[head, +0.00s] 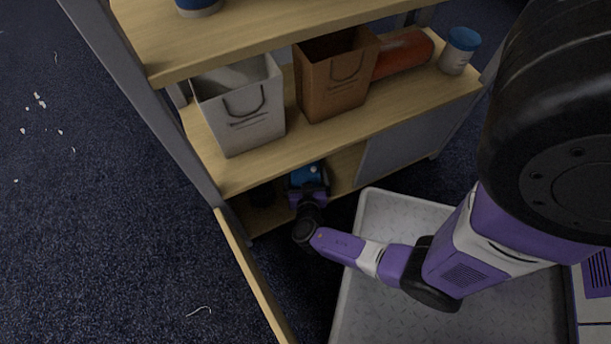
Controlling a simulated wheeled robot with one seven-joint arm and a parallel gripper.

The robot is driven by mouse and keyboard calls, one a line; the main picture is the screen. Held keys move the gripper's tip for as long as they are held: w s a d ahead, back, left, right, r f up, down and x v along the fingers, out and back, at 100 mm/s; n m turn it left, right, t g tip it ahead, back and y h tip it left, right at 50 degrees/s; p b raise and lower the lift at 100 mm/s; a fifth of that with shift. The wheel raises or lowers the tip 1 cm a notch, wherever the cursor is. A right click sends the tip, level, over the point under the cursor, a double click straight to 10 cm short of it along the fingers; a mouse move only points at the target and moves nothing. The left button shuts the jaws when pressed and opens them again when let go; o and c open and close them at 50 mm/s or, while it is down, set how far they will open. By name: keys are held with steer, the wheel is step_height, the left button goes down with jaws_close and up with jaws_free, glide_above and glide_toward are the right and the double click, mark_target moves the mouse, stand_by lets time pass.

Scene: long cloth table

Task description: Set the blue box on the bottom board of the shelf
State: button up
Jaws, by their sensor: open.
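The shelf (225,180) is a wooden unit with grey side posts. The blue box (308,172) is in the low compartment, under the middle board, and only its top part shows. My gripper (309,186) reaches into this compartment from the front, right at the near side of the box. The gripper is open; its fingertips are mostly hidden, and I cannot tell whether they touch the box.
The middle board holds a white bag (240,105), a brown bag (335,75), an orange cylinder (404,52) and a blue-lidded jar (459,50). A grey panel (410,142) covers the compartment's right part. An open wooden door (252,278) juts out at the left. A dark object (262,194) sits inside left.

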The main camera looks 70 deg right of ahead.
steer(key=p+v, duration=0.4)
steer(key=v, duration=0.8)
